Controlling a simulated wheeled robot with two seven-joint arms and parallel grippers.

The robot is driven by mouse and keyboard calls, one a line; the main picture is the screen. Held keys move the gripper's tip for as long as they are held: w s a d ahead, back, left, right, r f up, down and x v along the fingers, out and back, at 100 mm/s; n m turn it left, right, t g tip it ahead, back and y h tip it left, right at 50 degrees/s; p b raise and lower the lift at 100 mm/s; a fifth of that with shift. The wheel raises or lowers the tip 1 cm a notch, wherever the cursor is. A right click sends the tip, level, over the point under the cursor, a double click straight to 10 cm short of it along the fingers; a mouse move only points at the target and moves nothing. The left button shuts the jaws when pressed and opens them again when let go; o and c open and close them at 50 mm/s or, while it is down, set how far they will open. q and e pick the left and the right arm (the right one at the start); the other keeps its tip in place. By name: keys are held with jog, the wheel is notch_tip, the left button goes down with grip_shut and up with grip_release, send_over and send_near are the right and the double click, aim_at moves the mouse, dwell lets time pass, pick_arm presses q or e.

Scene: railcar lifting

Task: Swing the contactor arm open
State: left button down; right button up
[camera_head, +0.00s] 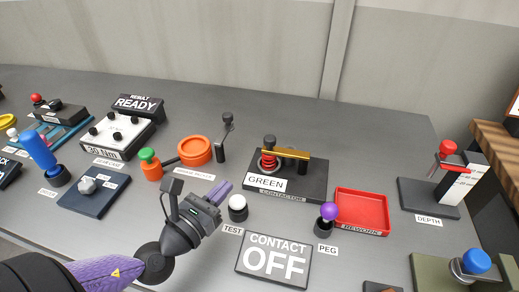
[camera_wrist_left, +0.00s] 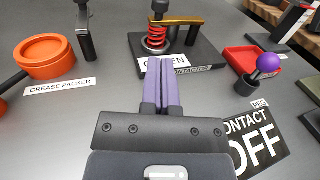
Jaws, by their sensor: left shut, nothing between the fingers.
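The contactor (camera_head: 316,182) is a black base plate with a red spring (camera_head: 268,161), a black knob (camera_head: 269,140) and a black post. Its brass arm (camera_head: 292,153) lies across, from the spring and knob side to the black post; it also shows at the top of the left wrist view (camera_wrist_left: 183,20). A white GREEN label (camera_head: 265,182) stands at the plate's front left. My left gripper (camera_head: 224,187) has purple fingers, shut and empty, to the left of the contactor and apart from the arm. In the left wrist view the fingertips (camera_wrist_left: 161,62) overlap the GREEN label. My right gripper is not in view.
A CONTACT OFF sign (camera_head: 274,261) and a white TEST button (camera_head: 237,206) lie in front of the contactor. A purple-knobbed peg (camera_head: 329,212) and red tray (camera_head: 362,209) are to its right. The orange grease packer (camera_head: 195,150) and a black lever (camera_head: 224,138) are to its left.

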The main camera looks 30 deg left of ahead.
aim_at(267, 144)
pick_arm(q)
jog(key=w, duration=0.9)
jog(key=w+d, duration=0.1)
jog(key=w, duration=0.3)
jog(key=shift+w, duration=0.35)
